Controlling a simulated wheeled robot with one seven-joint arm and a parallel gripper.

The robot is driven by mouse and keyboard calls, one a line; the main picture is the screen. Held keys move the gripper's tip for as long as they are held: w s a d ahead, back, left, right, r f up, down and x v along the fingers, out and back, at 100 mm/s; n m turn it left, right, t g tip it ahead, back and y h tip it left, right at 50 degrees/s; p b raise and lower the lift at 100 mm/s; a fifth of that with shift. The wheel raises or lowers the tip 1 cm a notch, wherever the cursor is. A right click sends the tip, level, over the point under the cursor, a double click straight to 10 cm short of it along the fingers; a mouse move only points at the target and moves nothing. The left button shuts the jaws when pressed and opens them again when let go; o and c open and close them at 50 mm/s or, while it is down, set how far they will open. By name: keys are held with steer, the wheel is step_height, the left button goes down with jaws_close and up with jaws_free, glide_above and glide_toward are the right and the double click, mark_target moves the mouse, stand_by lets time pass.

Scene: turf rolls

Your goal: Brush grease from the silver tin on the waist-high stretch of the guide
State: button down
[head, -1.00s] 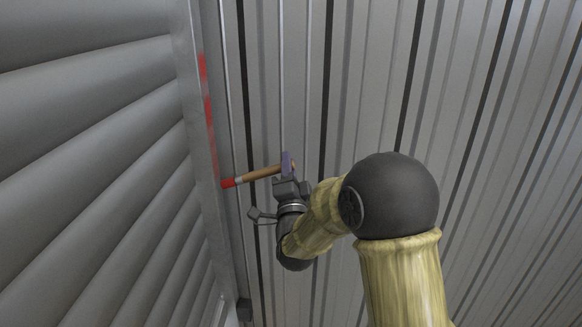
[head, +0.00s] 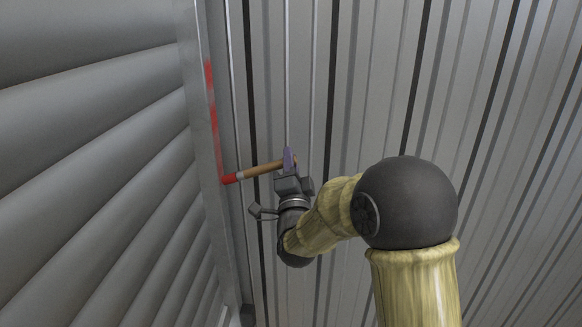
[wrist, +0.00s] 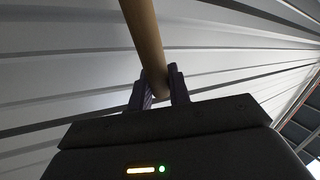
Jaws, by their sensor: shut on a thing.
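My gripper (head: 289,160) is shut on the wooden handle of a brush (head: 258,170). The brush points left, and its red-coated tip touches or nearly touches the guide (head: 203,110), a vertical metal strip at the edge of the slatted shutter. A red grease streak (head: 212,110) runs along the guide above the brush tip. In the wrist view the handle (wrist: 145,40) stands between the two purple fingers; the bristle end is out of that view. The silver tin is not in view.
The grey slatted shutter (head: 90,150) fills the left side. A ribbed metal wall (head: 470,130) stands behind and right of my arm. A small dark block (head: 247,315) sits low by the guide's foot.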

steer(key=shift+r, duration=0.3)
steer(key=shift+r+p, duration=0.6)
steer(key=shift+r, duration=1.25)
steer(key=shift+r+p, duration=0.6)
steer(key=shift+r, duration=1.25)
steer(key=shift+w, duration=0.1)
steer(key=shift+a, duration=0.2)
